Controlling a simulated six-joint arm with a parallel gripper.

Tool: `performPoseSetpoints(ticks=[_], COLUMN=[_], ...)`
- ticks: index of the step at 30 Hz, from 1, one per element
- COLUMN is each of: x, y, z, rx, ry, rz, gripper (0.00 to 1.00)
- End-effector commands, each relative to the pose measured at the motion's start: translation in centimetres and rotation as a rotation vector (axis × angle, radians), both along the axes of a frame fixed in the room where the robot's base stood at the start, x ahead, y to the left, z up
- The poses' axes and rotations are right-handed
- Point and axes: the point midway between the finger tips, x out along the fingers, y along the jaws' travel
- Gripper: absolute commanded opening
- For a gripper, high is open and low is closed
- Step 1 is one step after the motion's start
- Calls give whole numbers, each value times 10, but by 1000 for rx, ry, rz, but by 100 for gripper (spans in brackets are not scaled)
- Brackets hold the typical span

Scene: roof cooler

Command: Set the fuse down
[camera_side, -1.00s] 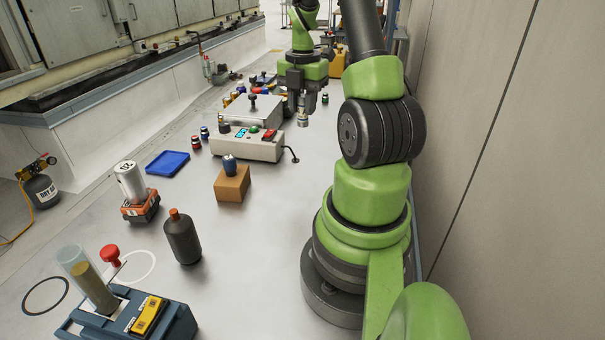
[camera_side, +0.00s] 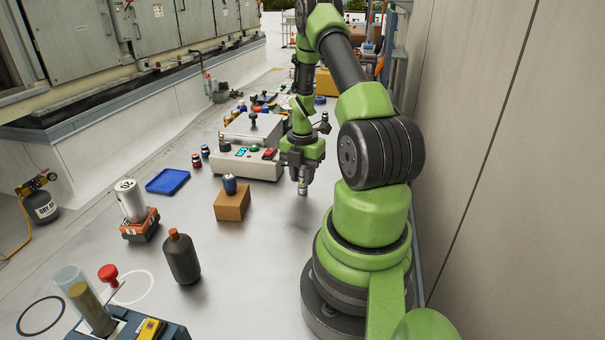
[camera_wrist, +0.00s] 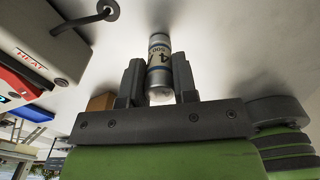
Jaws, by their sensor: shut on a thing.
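The fuse (camera_wrist: 159,68) is a small silver and white cylinder with a dark band and printed marks, seen in the wrist view between the two dark fingers. My gripper (camera_wrist: 158,88) is shut on it. In the side view, my gripper (camera_side: 302,178) points down, and the fuse (camera_side: 302,189) hangs upright below it, right of the white control box. I cannot tell whether the fuse's lower end touches the grey table surface.
The white box (camera_side: 247,165) with a red switch stands left of my gripper. A cardboard-brown block (camera_side: 232,205) bearing a blue-topped part, a blue tray (camera_side: 167,181) and a dark bottle (camera_side: 181,258) stand farther left. The table (camera_side: 250,270) toward the front is clear.

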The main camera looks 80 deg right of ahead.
Motion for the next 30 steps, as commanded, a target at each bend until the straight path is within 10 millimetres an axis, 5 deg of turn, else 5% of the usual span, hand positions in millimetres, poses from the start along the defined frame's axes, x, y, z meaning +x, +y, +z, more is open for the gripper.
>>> performPoseSetpoints(ticks=[9, 10, 13, 23, 30], x=[0, 0, 0, 0, 1], y=[0, 0, 0, 0, -2], z=[-3, -3, -2, 2, 42], rx=[0, -1, -1, -1, -8], ry=[0, -1, -1, -1, -5], rz=[0, 0, 0, 0, 0], gripper=[3, 31, 52, 52, 52])
